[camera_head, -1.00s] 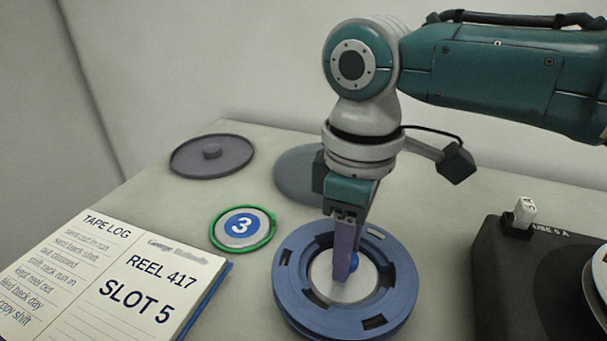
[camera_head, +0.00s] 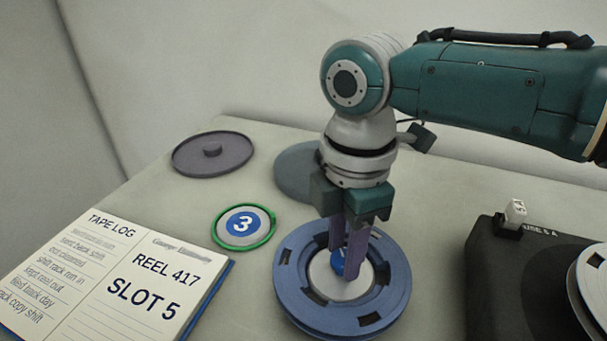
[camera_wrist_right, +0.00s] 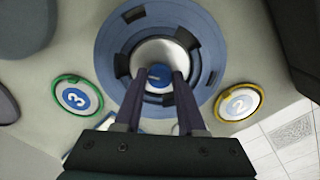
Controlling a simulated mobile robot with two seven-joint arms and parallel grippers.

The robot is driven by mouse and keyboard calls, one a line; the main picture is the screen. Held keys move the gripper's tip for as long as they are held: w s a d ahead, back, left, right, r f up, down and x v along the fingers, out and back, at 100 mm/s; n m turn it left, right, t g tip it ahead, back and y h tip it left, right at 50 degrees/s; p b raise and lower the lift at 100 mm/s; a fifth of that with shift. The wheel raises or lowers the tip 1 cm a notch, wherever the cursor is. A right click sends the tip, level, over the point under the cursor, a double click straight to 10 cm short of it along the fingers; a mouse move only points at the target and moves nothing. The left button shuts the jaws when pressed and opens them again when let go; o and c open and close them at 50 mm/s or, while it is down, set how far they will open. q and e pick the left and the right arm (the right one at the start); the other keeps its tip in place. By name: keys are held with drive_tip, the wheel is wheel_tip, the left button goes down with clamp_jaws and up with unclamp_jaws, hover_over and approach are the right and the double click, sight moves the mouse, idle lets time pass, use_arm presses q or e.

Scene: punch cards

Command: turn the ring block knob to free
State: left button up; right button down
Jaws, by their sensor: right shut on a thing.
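The ring block (camera_head: 296,302) is a round blue ring with dark slots and a pale silver centre, lying on the table; it also shows in the wrist view (camera_wrist_right: 108,62). Its small blue knob (camera_head: 337,262) stands in the centre and shows between the fingers in the wrist view (camera_wrist_right: 157,76). My right gripper (camera_head: 345,272) points down over the centre, its purple fingers shut on the knob. The fingers hide part of the knob, and I cannot read its setting. My left gripper is not in view.
An open tape log (camera_head: 128,275) lies at left. A green-rimmed disc marked 3 (camera_head: 243,224) and grey lid (camera_head: 212,158) lie behind. A dark machine (camera_head: 500,290) stands at right. A yellow-rimmed disc marked 2 (camera_wrist_right: 240,102) shows in the wrist view.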

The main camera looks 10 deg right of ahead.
sight(343, 257)
drive_tip(key=shift+r+n, duration=0.1)
drive_tip(key=shift+n, duration=0.2)
idle(0.4)
drive_tip(key=c, duration=0.5)
unclamp_jaws()
wheel_tip(343, 257, up, 10)
drive_tip(key=p, duration=0.2)
